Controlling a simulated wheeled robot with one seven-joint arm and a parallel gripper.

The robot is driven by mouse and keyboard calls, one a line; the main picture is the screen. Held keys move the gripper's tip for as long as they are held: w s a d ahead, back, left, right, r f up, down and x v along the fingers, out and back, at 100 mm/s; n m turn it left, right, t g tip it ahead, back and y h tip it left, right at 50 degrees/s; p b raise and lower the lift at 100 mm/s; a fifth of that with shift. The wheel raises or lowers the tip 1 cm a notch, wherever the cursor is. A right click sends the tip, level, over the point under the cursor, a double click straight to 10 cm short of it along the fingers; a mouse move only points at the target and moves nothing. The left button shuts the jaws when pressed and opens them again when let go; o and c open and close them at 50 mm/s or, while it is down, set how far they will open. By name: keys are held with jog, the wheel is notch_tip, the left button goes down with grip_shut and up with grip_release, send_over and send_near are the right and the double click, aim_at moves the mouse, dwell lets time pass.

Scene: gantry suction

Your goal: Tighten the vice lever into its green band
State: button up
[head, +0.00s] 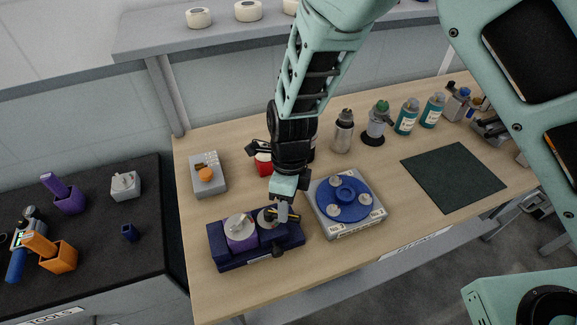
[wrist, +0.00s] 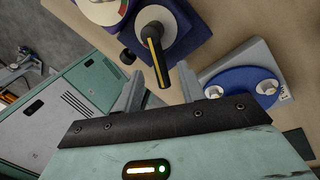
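The dark blue vice (head: 262,258) sits at the table's front left edge, with a purple block and round pale top (head: 240,228) on its left. The vice lever (wrist: 154,52), black with a yellow stripe, points from its pivot down toward my gripper in the wrist view. A dial (wrist: 108,10) with red and green marks is cut off at the top of the wrist view, so its pointer reading cannot be told. My gripper (wrist: 160,85) is open, its two fingers apart on either side of the lever's free end. Contact is not visible. In the head view my gripper (head: 283,212) hides part of the lever.
A grey unit with a blue round plate (head: 325,192) stands close to the right of the vice. A grey box with an orange knob (head: 213,185) and a red object (head: 263,164) lie behind. Bottles (head: 407,117) stand farther back. A dark green mat (head: 452,180) is clear.

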notch_tip(320, 180, up, 15)
jog(key=w+b, duration=0.2)
jog(key=shift+w+d+b, duration=0.3)
jog(key=shift+w+d, duration=0.1)
jog(key=shift+f, duration=0.1)
